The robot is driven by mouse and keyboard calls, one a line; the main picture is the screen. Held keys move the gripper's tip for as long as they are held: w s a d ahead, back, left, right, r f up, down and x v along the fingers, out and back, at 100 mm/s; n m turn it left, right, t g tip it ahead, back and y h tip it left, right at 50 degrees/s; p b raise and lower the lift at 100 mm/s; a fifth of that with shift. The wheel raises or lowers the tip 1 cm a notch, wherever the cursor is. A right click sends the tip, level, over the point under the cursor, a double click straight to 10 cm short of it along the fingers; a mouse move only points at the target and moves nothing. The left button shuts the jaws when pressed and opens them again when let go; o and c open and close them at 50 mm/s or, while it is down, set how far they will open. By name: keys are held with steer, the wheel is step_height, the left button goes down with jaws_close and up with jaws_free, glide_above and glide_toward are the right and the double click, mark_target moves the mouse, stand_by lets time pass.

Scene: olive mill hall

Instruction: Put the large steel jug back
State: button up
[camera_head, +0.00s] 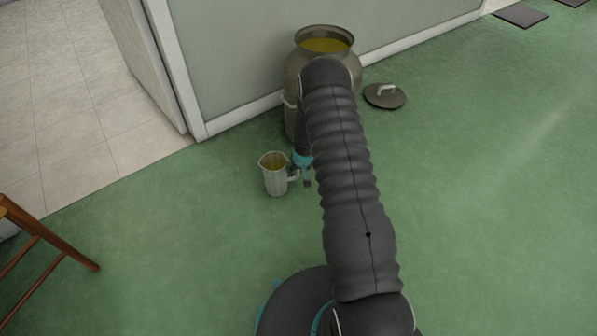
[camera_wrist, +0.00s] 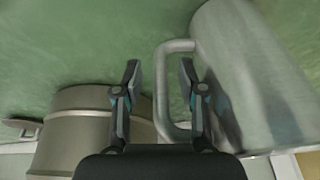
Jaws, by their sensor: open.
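A steel jug (camera_head: 273,181) with yellowish liquid in it stands upright on the green floor, left of my arm. In the wrist view the jug (camera_wrist: 255,80) fills the right side, and its handle (camera_wrist: 163,90) lies between my open fingers. My gripper (camera_wrist: 160,78) has one finger on each side of the handle, with no clear contact seen. In the head view my gripper (camera_head: 303,168) is partly hidden by my arm, at the jug's handle side.
A large metal urn (camera_head: 294,72), open and holding yellow-green liquid, stands by the wall behind the jug. Its lid (camera_head: 385,97) lies on the floor to the right. A wooden stool (camera_head: 50,246) is at the left edge. The floor at right is clear.

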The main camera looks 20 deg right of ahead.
steer(key=s+a+r+p, duration=0.15)
steer(key=s+r, duration=0.25)
steer(key=r, duration=0.9)
steer(key=s+a+r+n+t+y, duration=0.1)
steer(key=s+a+r, duration=0.25)
steer(key=r, duration=1.05)
steer(key=s+a+r, duration=0.2)
steer(key=s+r, duration=0.2)
steer(key=r, duration=0.9)
steer(key=s+r, duration=0.4)
steer(key=s, duration=0.5)
steer(key=s+a+r, duration=0.1)
steer(key=s+r, duration=0.4)
steer(key=s, duration=0.4)
steer(key=s+a+r+t+h, duration=0.1)
steer(key=s+r, duration=0.4)
steer(key=s, duration=0.4)
